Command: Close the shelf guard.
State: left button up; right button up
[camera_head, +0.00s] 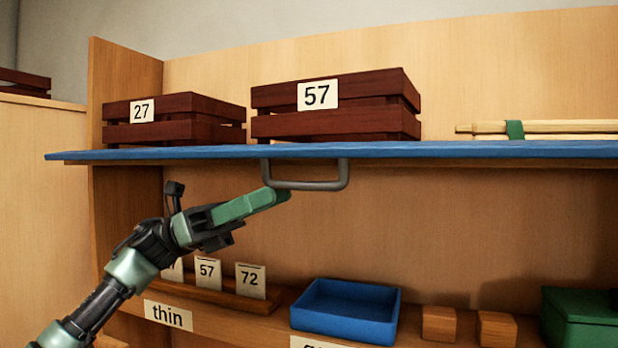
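The blue panel (450,150), which looks like the shelf guard, lies about level across the shelf unit and shows nearly edge-on. A grey U-shaped handle (335,180) hangs below its front edge. My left gripper (283,196) comes up from the lower left, with its green fingertips at the lower left corner of the handle. The fingers overlap in this view, so I cannot tell whether they are open, shut or around the bar. My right gripper is not in view.
Dark red crates marked 27 (190,132) and 57 (340,124), and pale rods (570,128), show above the panel. Below are number cards in a wooden holder (225,292), a blue tray (345,325), wooden blocks (439,324) and a green box (580,318).

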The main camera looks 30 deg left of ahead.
aim_at(296, 186)
pick_arm(q)
jog(key=p+x, duration=0.1)
jog(key=x, duration=0.1)
jog(key=p+x, duration=0.1)
jog(key=x, duration=0.1)
jog(key=shift+s+r, duration=0.2)
jog(key=shift+r, duration=0.05)
jog(key=shift+w+d, duration=0.4)
jog(key=shift+d, duration=0.3)
jog(key=shift+s+a, duration=0.1)
grip_shut()
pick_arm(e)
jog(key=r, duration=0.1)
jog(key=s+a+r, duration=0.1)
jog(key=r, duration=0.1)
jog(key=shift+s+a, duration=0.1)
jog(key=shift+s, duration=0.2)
